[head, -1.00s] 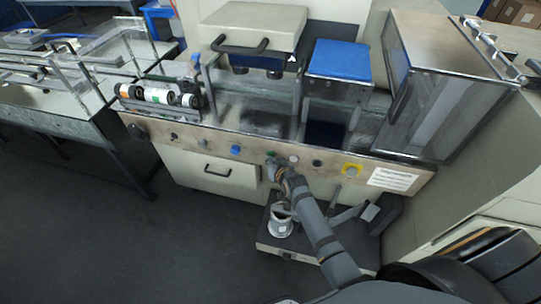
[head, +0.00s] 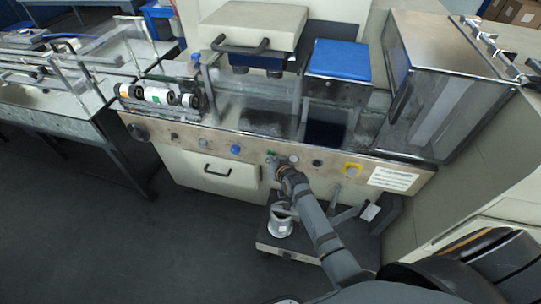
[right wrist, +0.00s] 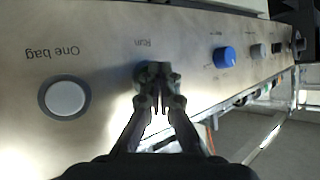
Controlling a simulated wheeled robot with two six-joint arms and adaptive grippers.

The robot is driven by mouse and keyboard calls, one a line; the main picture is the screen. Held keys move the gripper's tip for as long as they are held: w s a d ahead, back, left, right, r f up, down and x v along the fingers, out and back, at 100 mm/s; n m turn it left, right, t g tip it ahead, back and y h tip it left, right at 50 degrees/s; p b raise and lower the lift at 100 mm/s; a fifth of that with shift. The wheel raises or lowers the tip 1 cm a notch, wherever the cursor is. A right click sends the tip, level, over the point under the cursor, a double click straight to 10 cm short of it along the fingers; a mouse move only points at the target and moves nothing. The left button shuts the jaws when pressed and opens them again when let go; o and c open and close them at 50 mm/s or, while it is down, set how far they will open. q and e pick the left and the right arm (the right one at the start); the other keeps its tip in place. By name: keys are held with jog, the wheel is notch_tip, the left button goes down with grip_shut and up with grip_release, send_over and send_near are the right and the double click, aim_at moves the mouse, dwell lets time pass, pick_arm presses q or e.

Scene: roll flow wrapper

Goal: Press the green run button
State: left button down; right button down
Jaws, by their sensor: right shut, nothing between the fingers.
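The green run button (right wrist: 146,70) sits under the upside-down label "Run" in the right wrist view, mostly hidden behind my fingertips. In the head view a bit of green (head: 270,154) shows on the front panel just left of my fingers. My right gripper (right wrist: 158,88) is shut and empty, its fingertips in front of the button. I cannot tell whether they touch it. My right gripper also shows at the panel in the head view (head: 281,166). My left gripper is not in view.
The white "One bag" button (right wrist: 65,98) is beside the run button, and a blue knob (right wrist: 223,56) is on its other side.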

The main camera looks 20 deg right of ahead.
jog(key=shift+r, duration=0.1)
dwell(0.3)
jog(key=shift+s+a+p, duration=0.45)
jog(key=shift+s+p, duration=0.2)
jog(key=shift+p, duration=0.05)
jog(key=s+a+p, duration=0.2)
jog(key=s+p, duration=0.1)
jog(key=s, duration=0.1)
jog(key=shift+s+a, duration=0.1)
jog(key=shift+a, duration=0.3)
